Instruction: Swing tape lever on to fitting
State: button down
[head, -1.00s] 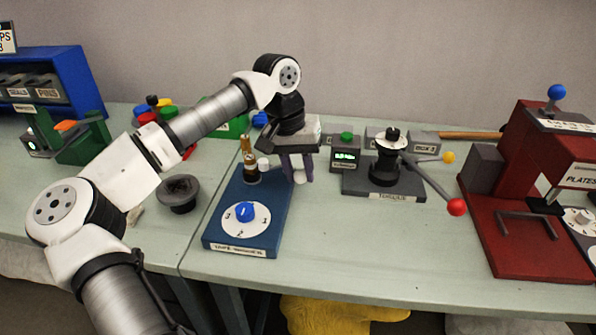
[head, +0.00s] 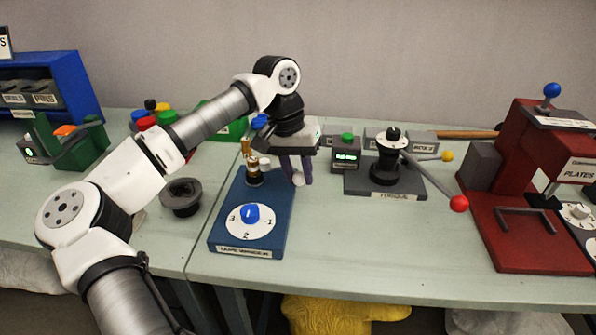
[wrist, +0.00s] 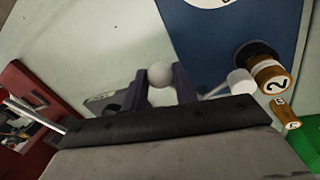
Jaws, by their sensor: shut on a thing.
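The tape station is a blue base (head: 224,233) with a numbered white dial and blue knob (head: 250,213) at its front. A brass fitting (head: 254,178) stands near its back; in the wrist view this fitting (wrist: 272,75) has a white band and a "2" on its end. The tape lever's white roll (wrist: 240,81) is close beside the fitting; I cannot tell if they touch. Its thin rod (wrist: 214,91) runs toward my fingers. My gripper (head: 298,178) is shut on the lever's white ball knob (wrist: 159,74), right of the blue base in the head view.
A grey torque stand (head: 385,185) with red- and yellow-tipped handles is to the right. A red press (head: 520,240) stands farther right. A dark round cup (head: 182,196) is left of the blue base. The table front between station and press is clear.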

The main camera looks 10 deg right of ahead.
jog(key=shift+a, duration=0.1)
jog(key=c, duration=1.1)
grip_release()
notch_tip(320, 180, up, 14)
jog(key=w+a, duration=0.1)
jog(key=a, duration=0.1)
jog(key=shift+w+a+f+b, duration=0.15)
jog(key=shift+w+f+b, duration=0.1)
jog(key=shift+b, duration=0.15)
